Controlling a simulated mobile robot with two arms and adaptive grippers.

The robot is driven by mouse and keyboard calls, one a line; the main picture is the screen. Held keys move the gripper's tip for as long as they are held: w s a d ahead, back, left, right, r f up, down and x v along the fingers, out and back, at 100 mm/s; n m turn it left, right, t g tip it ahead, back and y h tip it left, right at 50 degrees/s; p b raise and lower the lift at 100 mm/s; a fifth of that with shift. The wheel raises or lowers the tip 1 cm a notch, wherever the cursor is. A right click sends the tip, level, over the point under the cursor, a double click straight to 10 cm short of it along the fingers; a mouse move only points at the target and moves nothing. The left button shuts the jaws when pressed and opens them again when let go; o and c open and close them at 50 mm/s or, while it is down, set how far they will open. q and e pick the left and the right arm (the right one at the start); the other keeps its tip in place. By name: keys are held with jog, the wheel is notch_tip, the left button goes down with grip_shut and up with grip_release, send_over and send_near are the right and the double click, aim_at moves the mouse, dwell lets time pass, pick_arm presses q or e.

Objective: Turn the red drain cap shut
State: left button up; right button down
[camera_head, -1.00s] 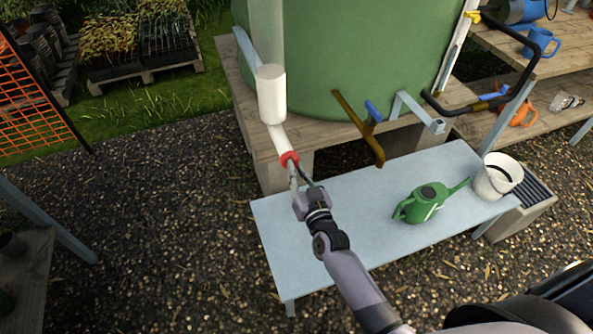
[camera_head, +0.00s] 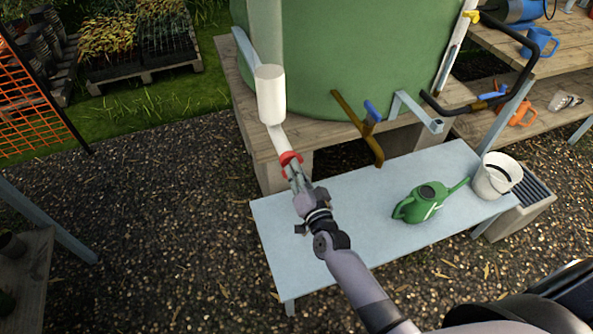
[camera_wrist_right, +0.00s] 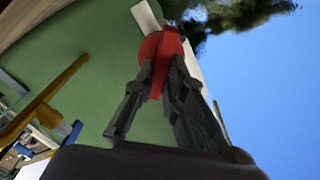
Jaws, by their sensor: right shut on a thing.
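The red drain cap (camera_head: 288,157) sits at the lower end of a white pipe (camera_head: 278,140) that hangs below a white cylinder (camera_head: 271,95) beside the green tank. My right gripper (camera_head: 293,167) is shut on the cap, reaching it from below. In the right wrist view the red cap (camera_wrist_right: 160,55) lies between the two dark fingers (camera_wrist_right: 158,82), with part of it hidden behind them. How far the cap is turned cannot be told. My left gripper is not in view.
A pale bench (camera_head: 330,220) stands just right of my right gripper, with a green watering can (camera_head: 425,203) and a white bucket (camera_head: 497,177). A brass tap (camera_head: 362,128) with a blue handle sticks out from the green tank (camera_head: 350,60). Open gravel (camera_head: 170,220) lies to the left.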

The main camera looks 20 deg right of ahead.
jog(key=shift+d+f+m+b, duration=0.15)
jog(key=shift+m+b, duration=0.35)
jog(key=shift+m, duration=1.95)
jog(key=shift+f+m+b, duration=0.2)
jog(key=shift+m+b, duration=0.25)
jog(key=shift+m, duration=2)
jog(key=c, duration=1.6)
grip_release()
jog(key=shift+c, duration=0.2)
jog(key=s, duration=1.2)
jog(key=shift+d, duration=0.2)
